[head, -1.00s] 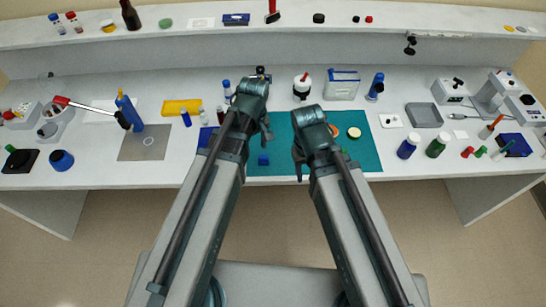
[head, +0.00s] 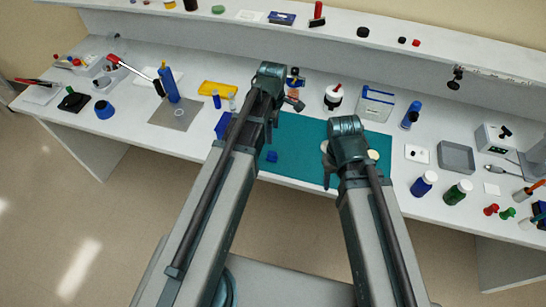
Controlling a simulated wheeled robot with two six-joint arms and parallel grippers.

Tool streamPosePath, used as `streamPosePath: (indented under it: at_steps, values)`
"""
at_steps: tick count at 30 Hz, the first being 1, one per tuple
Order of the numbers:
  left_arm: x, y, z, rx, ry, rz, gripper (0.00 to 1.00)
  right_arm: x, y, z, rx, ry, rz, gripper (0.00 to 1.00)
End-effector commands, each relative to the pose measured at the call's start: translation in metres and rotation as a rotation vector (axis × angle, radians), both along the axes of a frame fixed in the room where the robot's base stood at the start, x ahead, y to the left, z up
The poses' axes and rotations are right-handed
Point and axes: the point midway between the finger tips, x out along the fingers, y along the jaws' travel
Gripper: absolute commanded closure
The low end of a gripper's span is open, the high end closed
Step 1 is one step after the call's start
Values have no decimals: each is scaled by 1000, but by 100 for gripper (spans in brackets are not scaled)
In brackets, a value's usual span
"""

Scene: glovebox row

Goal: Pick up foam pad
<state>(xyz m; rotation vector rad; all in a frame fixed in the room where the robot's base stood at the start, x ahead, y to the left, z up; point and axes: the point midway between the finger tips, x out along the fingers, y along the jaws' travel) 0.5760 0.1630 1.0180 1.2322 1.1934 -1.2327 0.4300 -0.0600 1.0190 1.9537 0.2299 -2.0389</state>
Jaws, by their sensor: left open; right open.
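No item is plainly a foam pad, and I cannot tell for sure which one it is. A flat yellow block (head: 218,88) lies on the bench left of my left gripper. A small blue cube (head: 271,156) and a round cream piece (head: 373,155) are on the teal mat (head: 300,135). My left gripper (head: 273,118) is open and empty over the left part of the mat. My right gripper (head: 328,172) is open and empty over its right part, near the cream piece. My arms hide parts of the mat.
A blue box (head: 222,124) stands left of my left gripper. Blue (head: 424,184) and green (head: 458,192) bottles stand right of the mat, near a grey tray (head: 456,157). A raised shelf (head: 400,25) runs along the back. The mat's middle looks clear.

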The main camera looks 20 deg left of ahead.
Motion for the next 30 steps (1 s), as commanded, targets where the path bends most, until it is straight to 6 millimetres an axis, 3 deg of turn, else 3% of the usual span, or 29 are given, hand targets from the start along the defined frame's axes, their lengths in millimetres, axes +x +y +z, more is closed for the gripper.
streamPosePath:
  at_steps: [16,30]
  values:
    - [0,0,-76,0,0,-2,28,0,0,-76,0,0,-2,50]
    - [-1,0,-91,0,0,-2,28,0,0,-91,0,0,-2,50]
